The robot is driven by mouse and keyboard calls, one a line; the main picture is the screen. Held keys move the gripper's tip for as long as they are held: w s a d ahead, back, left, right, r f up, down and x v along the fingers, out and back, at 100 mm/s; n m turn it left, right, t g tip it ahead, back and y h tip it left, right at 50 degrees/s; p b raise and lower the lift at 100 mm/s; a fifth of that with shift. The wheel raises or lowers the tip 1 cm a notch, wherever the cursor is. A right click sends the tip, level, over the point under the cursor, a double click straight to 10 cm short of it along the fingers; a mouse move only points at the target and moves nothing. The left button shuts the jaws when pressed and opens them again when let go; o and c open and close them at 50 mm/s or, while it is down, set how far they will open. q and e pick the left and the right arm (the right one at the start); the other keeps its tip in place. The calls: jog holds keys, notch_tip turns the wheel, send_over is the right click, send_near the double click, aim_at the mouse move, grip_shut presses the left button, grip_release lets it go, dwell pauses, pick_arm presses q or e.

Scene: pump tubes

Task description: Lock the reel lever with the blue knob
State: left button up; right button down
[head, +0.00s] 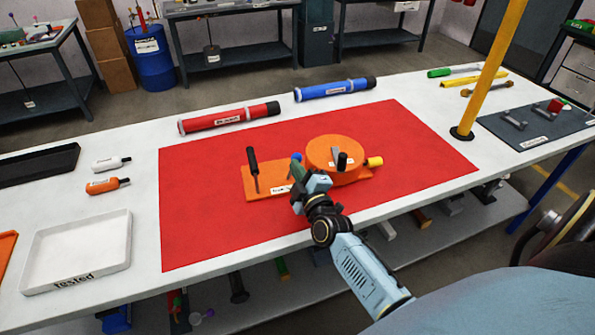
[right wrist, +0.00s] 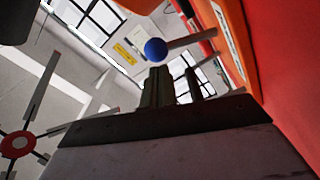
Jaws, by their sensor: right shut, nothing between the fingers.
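An orange reel device (head: 265,182) sits on the red mat, with a round orange reel (head: 334,152) at its right and a lever with a black handle (head: 252,160) standing up at its left. The blue knob (head: 296,157) is at the device's middle, partly hidden by my right gripper (head: 298,169). In the right wrist view the blue knob (right wrist: 155,50) is on a thin grey rod, just beyond the shut fingertips (right wrist: 159,70). I cannot tell whether the fingers touch it. My right gripper is shut and empty. My left gripper is not in view.
Red (head: 229,118) and blue (head: 334,90) tubes lie at the red mat's (head: 210,220) back edge. A yellow post (head: 488,75) stands at the right. The mat's left part is clear.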

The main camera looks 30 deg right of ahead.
jog(key=shift+d, duration=0.15)
jog(key=shift+w+d+f+m, duration=0.1)
jog(key=shift+d+f+m, duration=0.15)
jog(key=shift+d+m, duration=0.3)
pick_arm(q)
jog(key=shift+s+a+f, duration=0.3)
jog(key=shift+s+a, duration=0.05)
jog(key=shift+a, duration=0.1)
pick_arm(e)
jog(key=shift+f, duration=0.1)
